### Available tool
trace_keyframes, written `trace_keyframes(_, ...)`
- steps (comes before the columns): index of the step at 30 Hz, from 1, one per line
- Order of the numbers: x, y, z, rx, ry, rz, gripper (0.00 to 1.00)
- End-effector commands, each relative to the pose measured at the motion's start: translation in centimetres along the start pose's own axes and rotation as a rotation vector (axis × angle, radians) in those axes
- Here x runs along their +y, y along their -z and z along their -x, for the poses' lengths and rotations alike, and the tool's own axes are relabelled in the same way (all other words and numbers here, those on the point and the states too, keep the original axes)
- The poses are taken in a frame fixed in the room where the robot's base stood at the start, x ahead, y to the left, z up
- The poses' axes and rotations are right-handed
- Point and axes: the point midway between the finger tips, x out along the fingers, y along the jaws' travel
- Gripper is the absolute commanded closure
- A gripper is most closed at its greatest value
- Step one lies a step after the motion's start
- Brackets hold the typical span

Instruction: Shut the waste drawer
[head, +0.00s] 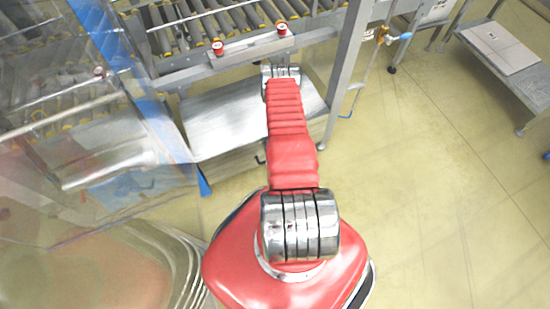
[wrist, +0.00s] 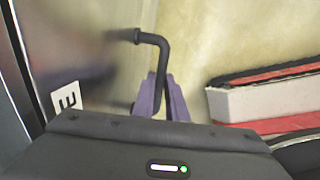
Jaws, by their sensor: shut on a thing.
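The waste drawer's pale metal front (wrist: 85,45) fills the left of the wrist view. Its black bent handle (wrist: 152,40) stands out from that front. My gripper (wrist: 172,98) has its purple fingers shut on the handle's bar. The fingers partly cover the lower part of the handle. In the head view, part of the handle (head: 260,160) shows left of my red arm, on the front below a flat metal top (head: 215,115). My arm hides the gripper there. I cannot tell how far out the drawer stands.
A roller conveyor (head: 200,28) with two red buttons on its rail runs above the drawer. A clear panel with a blue-edged frame (head: 135,75) stands at left. A grey low table (head: 505,60) is at far right. The yellowish floor (head: 430,190) at right is clear.

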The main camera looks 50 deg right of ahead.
Motion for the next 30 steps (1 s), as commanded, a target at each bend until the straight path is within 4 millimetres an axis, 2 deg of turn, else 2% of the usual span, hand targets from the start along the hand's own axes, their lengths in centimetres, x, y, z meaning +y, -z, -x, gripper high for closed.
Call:
trace_keyframes(2, 0.0, 0.1, -0.1, 0.001, -0.002, 0.001, 1.00)
trace_keyframes(3, 0.0, 0.1, -0.1, 0.001, -0.002, 0.001, 0.86)
trace_keyframes(10, 0.1, 0.1, -0.1, 0.000, -0.003, 0.002, 0.69)
trace_keyframes(22, 0.2, 0.0, 0.4, 0.000, -0.003, 0.002, 0.69)
trace_keyframes(30, 0.2, 0.0, 2.8, 0.000, -0.004, 0.001, 0.69)
